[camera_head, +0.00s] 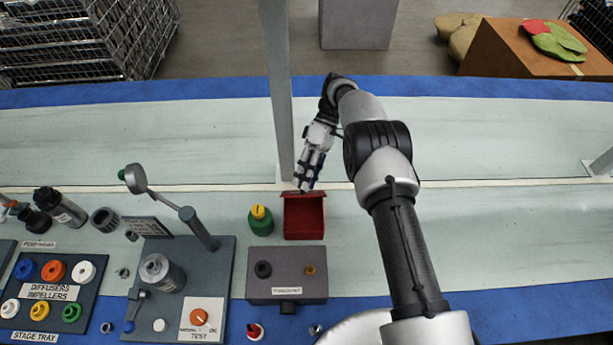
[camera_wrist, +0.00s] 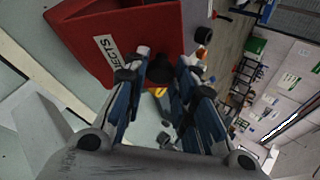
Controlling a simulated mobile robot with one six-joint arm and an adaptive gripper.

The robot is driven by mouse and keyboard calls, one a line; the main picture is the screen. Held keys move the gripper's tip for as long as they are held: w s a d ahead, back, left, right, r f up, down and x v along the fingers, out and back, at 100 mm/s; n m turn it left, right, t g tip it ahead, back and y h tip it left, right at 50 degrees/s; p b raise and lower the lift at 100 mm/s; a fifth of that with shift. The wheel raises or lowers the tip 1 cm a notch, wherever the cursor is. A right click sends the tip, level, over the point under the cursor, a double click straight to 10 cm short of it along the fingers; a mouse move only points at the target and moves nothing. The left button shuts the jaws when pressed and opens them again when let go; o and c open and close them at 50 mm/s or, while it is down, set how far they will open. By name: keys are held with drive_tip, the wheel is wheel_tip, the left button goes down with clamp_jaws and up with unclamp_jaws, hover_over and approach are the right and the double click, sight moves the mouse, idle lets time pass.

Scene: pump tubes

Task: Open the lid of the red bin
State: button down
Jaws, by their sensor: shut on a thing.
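The red bin (camera_head: 304,222) stands on the pale bench behind the grey box. Its dark red inside shows from above, so its lid is raised. The lid (camera_head: 303,194) shows as a narrow red strip along the bin's far edge. In the wrist view a red panel (camera_wrist: 150,30) with a white label ending in "JECTS" fills the upper left. My gripper (camera_head: 305,185) reaches down to the lid from behind, and its fingers (camera_wrist: 162,75) are shut on a dark part at the panel's lower edge. The exact contact is partly hidden by the fingers.
A grey box with knobs (camera_head: 286,275) is in front. A grey post (camera_head: 280,90) rises just left of my gripper. The bench right of my arm is clear.

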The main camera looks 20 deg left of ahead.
drive_tip(key=c, duration=1.3)
unclamp_jaws()
drive_tip(key=shift+r, duration=0.1)
wheel_tip(320, 180, up, 10)
drive_tip(key=shift+c, duration=0.2)
